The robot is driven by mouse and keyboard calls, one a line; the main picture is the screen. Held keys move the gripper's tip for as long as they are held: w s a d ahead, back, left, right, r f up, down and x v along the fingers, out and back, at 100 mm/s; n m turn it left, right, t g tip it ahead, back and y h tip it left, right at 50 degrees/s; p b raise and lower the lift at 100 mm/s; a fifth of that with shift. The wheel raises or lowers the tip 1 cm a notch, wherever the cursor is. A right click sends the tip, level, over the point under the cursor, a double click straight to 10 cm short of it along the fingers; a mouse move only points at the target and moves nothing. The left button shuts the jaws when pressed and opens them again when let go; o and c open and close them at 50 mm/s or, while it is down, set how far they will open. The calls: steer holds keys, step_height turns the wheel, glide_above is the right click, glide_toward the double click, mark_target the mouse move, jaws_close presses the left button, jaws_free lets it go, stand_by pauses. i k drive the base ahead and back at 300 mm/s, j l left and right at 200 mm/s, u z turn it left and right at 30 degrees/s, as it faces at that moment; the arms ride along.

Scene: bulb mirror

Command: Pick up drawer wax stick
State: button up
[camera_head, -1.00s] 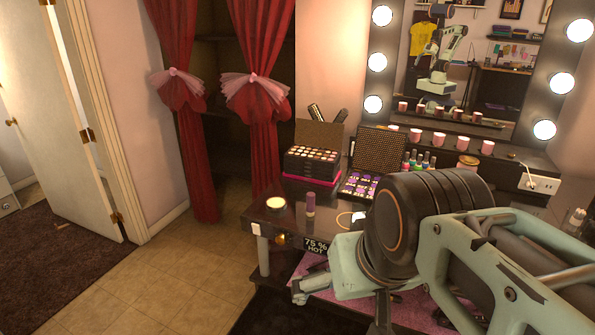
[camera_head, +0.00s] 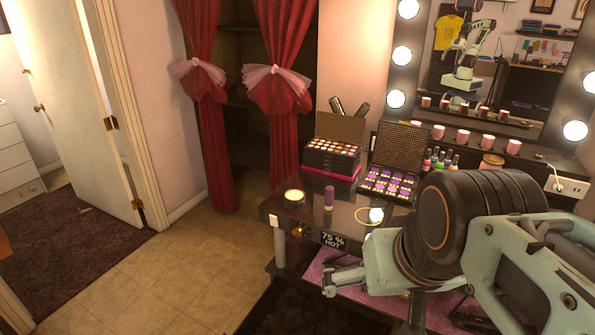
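A small purple stick-shaped tube (camera_head: 328,198) stands upright near the front left corner of the dark vanity top (camera_head: 345,215). It may be the wax stick; no label can be read. My gripper (camera_head: 329,283) is below and in front of the vanity's front edge, lower than the tube and apart from it. Its small fingers point left and are seen side-on, so their opening is unclear. Nothing is visibly held. My thick dark wrist and pale green arm hide the right part of the vanity's front.
Makeup palettes (camera_head: 330,160) and nail polish bottles (camera_head: 438,160) stand behind. The tiled floor (camera_head: 185,270) at left is clear.

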mark_target(329, 193)
steer(key=i+j+z, duration=0.15)
steer(key=j+z, duration=0.15)
steer(key=j, duration=0.25)
steer(key=i+j+z, duration=0.1)
steer(key=j+z, duration=0.15)
steer(key=j, duration=0.3)
steer(key=j+z, duration=0.3)
steer(key=j, duration=0.3)
steer(key=k+j+z, duration=0.15)
steer(key=j, duration=0.95)
steer(key=i+l, duration=0.1)
steer(key=l, duration=0.35)
steer(key=i+l, duration=0.1)
steer(key=l, duration=0.3)
